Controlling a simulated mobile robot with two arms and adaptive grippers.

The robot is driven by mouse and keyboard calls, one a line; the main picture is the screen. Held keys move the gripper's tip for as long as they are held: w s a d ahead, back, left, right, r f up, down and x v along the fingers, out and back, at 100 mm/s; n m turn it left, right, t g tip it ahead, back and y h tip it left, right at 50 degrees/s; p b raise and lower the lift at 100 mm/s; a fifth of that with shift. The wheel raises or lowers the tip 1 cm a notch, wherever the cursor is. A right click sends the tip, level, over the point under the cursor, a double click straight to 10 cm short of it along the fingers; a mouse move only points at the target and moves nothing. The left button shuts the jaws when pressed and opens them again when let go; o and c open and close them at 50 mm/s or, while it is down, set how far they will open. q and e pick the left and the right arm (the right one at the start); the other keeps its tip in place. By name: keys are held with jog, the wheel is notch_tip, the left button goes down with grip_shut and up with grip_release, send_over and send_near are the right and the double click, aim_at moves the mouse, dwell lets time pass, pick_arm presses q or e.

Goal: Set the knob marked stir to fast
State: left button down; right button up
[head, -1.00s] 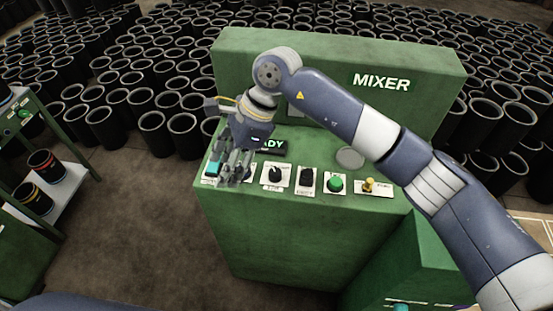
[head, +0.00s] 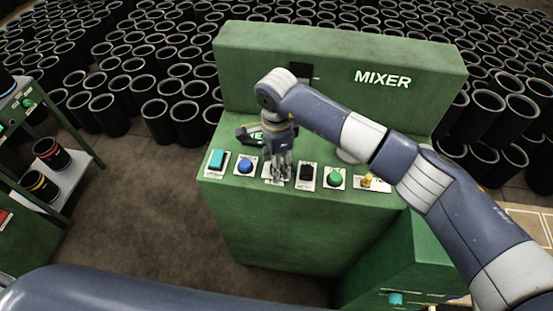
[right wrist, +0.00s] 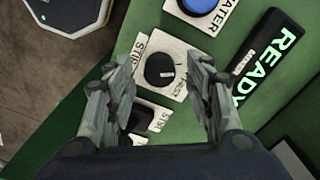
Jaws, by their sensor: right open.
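The black round stir knob (right wrist: 160,70) sits on a white plate marked STIR (right wrist: 142,47), with a small pale mark on its face. In the right wrist view my right gripper (right wrist: 163,72) is open, with one finger on each side of the knob. I cannot tell whether the fingers touch it. In the head view my right gripper (head: 278,178) points down at the panel and hides most of this knob. My left gripper is not in view.
A READY display (right wrist: 265,72) lies beside the knob. Black sleeves (head: 186,122) crowd behind.

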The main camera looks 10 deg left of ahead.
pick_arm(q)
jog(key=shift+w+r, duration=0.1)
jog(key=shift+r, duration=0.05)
pick_arm(e)
jog(key=shift+f, duration=0.45)
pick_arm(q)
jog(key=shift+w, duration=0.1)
pick_arm(e)
jog(key=shift+c, duration=0.6)
jog(key=c, duration=1)
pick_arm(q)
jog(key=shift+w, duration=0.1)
pick_arm(e)
jog(key=shift+o, duration=0.2)
